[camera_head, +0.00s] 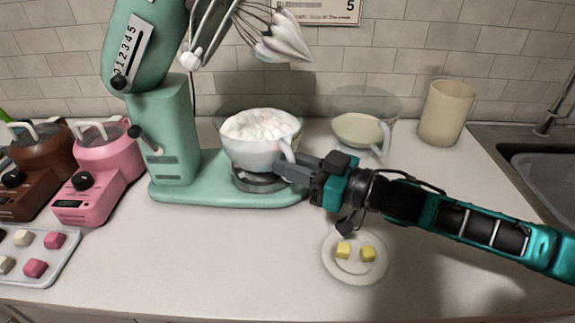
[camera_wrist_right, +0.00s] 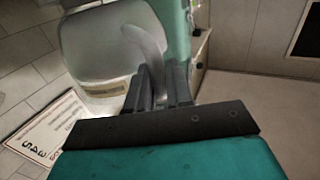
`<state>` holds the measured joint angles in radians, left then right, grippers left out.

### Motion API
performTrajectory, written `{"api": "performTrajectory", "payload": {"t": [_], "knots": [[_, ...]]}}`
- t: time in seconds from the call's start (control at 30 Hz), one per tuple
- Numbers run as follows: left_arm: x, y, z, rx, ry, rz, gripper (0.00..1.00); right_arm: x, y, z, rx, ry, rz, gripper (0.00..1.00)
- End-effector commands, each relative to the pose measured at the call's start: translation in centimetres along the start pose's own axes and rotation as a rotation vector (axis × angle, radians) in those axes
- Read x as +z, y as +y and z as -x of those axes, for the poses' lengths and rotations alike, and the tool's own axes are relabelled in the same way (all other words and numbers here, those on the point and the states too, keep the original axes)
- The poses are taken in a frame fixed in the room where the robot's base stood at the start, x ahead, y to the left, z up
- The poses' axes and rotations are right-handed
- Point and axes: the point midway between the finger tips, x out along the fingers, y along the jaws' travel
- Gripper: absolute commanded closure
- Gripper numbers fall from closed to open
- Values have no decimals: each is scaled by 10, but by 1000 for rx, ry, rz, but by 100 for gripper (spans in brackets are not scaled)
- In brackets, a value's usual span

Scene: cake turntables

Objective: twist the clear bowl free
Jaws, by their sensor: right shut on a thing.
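The clear bowl (camera_head: 258,154) sits on the round base (camera_head: 258,183) of the green stand mixer, filled with a white fluffy mass. Its handle (camera_head: 289,150) faces right, toward my right gripper (camera_head: 285,168). My right gripper is shut on the handle. In the right wrist view the bowl (camera_wrist_right: 95,50) is on the left and its handle (camera_wrist_right: 152,48) runs down between the fingers (camera_wrist_right: 160,85). The finger contact is partly hidden in the head view. My left gripper is not in view.
The green mixer (camera_head: 175,130) has its head tilted up, whisk (camera_head: 275,40) above the bowl. A second clear bowl (camera_head: 360,128) and a beige canister (camera_head: 446,112) stand behind my right arm. A plate (camera_head: 355,275) with two yellow cubes lies in front. Pink (camera_head: 100,170) and brown mixers stand left.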

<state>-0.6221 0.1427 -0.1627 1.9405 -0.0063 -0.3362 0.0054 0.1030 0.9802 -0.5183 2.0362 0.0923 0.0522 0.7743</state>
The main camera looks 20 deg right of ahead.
Motion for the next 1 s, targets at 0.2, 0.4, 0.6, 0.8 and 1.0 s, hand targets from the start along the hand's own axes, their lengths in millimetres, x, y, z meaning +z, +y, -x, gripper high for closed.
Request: {"api": "performTrajectory", "payload": {"t": [0.2, 0.4, 0.6, 0.8, 1.0], "knots": [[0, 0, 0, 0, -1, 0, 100, 0, 1, 0, -4, 0, 3, 100], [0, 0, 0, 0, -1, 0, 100, 0, 1, 0, -4, 0, 2, 64], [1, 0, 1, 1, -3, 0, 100, 0, 1, 0, -4, 0, 0, 50], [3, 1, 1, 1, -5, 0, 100, 0, 1, 1, -4, 0, -1, 50], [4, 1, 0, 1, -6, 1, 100, 2, 1, 12, -3, -3, -3, 50]]}}
